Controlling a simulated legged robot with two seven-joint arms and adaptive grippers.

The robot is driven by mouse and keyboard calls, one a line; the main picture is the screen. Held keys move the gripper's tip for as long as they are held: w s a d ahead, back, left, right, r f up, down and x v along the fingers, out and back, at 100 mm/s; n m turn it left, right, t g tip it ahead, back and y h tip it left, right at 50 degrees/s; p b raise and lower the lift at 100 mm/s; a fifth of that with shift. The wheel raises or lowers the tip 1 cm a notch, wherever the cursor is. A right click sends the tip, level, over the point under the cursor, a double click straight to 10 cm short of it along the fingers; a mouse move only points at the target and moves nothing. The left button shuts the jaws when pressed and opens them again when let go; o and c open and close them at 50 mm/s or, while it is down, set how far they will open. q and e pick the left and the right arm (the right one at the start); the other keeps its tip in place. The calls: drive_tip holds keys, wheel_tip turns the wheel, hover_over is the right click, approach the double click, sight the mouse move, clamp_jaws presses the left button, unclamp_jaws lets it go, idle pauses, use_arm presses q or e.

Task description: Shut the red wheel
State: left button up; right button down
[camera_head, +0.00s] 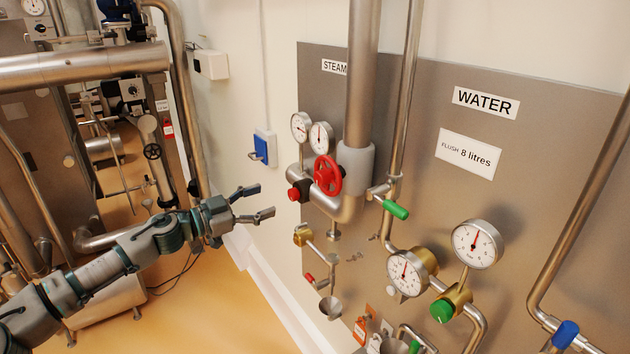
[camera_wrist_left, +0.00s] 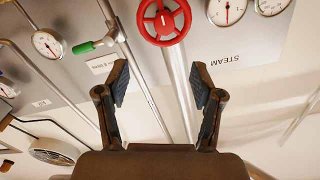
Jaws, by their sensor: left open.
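The red wheel (camera_head: 328,175) is a spoked handwheel on the steam pipework, under the STEAM label, in the middle of the head view. In the left wrist view the red wheel (camera_wrist_left: 164,18) shows at the top, partly cut off by the frame edge. My left gripper (camera_head: 260,202) is open and empty, to the left of the wheel and a little lower, apart from it. In the left wrist view the left gripper's two fingers (camera_wrist_left: 160,85) are spread, with the wheel beyond their tips. My right gripper is not in view.
Two gauges (camera_head: 310,131) sit just above the wheel. A red knob (camera_head: 294,194) is at its left and a green-handled valve (camera_head: 396,209) at its right. A thick vertical pipe (camera_head: 362,70) rises behind it. A blue wall box (camera_head: 265,148) hangs left of the panel. Open air lies between gripper and wheel.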

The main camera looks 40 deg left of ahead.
use_arm(q)
drive_tip(key=p, duration=0.4)
approach(316, 181)
drive_tip(key=w+d, duration=0.1)
drive_tip(key=p+x, duration=0.4)
drive_tip(key=a+p+x, duration=0.1)
drive_tip(key=p+x, duration=0.1)
drive_tip(key=shift+w+r, duration=0.1)
drive_tip(key=shift+w, duration=0.25)
drive_tip(key=shift+w+d+p, duration=0.45)
drive_tip(key=shift+d+p, duration=0.15)
drive_tip(key=shift+w+d, duration=0.2)
drive_tip(key=shift+d, duration=0.1)
drive_tip(key=shift+a, duration=0.55)
drive_tip(key=c, duration=1.1)
drive_tip(key=shift+d, duration=0.15)
drive_tip(key=shift+c, duration=0.2)
